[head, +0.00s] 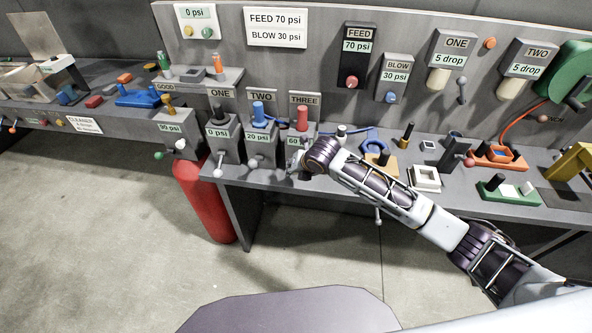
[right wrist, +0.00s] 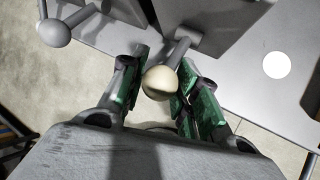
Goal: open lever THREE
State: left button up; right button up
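Station THREE carries a label plate (head: 305,99), a red knob (head: 302,118) and a gauge whose visible part reads 60 (head: 292,141). Its lever is mostly hidden behind my right gripper in the head view (head: 296,161). In the right wrist view, a cream lever ball (right wrist: 160,83) on a grey stem (right wrist: 180,50) sits between the green-padded fingers of my right gripper (right wrist: 165,92). The fingers are spread on either side of the ball; the right finger is very close to it, and contact is unclear. My left gripper is out of view.
Station TWO (head: 259,136) and station ONE (head: 219,134), with its lever ball (head: 217,173), stand left of THREE. A grey neighbouring lever ball (right wrist: 54,33) shows in the wrist view. A red cylinder (head: 205,200) stands below the bench. Blocks and fixtures crowd the bench at right.

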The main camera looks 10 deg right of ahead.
jog(key=o, duration=0.4)
jog(key=v, duration=1.2)
dwell(0.4)
jog(key=shift+f, duration=0.1)
dwell(0.4)
